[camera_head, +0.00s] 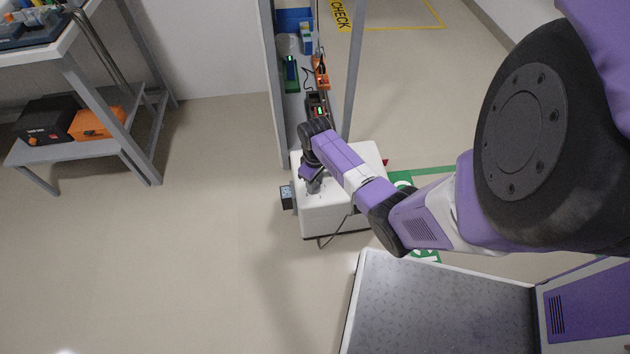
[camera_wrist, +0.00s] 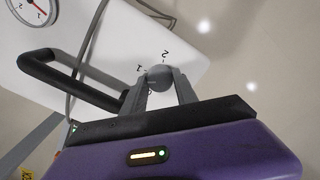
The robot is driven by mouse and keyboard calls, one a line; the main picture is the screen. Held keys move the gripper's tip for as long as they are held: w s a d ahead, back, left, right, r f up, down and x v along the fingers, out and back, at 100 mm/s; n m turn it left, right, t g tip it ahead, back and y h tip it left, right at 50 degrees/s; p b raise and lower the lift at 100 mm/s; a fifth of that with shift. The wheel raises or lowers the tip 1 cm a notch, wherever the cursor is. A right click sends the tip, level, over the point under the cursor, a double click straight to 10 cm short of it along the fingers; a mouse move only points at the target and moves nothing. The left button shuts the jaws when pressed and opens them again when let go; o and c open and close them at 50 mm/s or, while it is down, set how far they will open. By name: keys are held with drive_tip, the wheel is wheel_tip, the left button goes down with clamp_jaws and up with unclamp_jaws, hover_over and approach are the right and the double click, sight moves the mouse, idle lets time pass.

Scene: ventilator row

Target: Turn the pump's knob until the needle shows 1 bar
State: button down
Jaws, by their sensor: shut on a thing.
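The pump is a white box (camera_head: 335,218) on the floor in the head view; its white top (camera_wrist: 130,38) fills the upper left of the wrist view. The round grey knob (camera_wrist: 160,75) has dial marks 0, 1 and 2 printed around it. My gripper (camera_wrist: 162,88) is shut on the knob, one finger on each side. In the head view my gripper (camera_head: 312,184) is over the pump's top and hides most of the knob. A round white gauge (camera_wrist: 32,9) with a red needle is cut off at the wrist view's top left corner; I cannot tell its exact reading.
A black handle (camera_wrist: 75,78) and a grey hose (camera_wrist: 88,50) lie beside the knob. A shelf rack (camera_head: 274,90) with several devices stands behind the pump. A grey bench (camera_head: 85,150) is at the left. The floor between is clear.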

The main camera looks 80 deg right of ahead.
drive_tip(key=shift+m+p, duration=0.45)
drive_tip(key=shift+m, duration=0.15)
drive_tip(key=c, duration=0.9)
unclamp_jaws()
drive_tip(key=shift+c, duration=0.2)
drive_tip(key=shift+r, duration=0.1)
wheel_tip(320, 180, up, 8)
drive_tip(key=p, duration=0.3)
drive_tip(key=shift+f, duration=0.2)
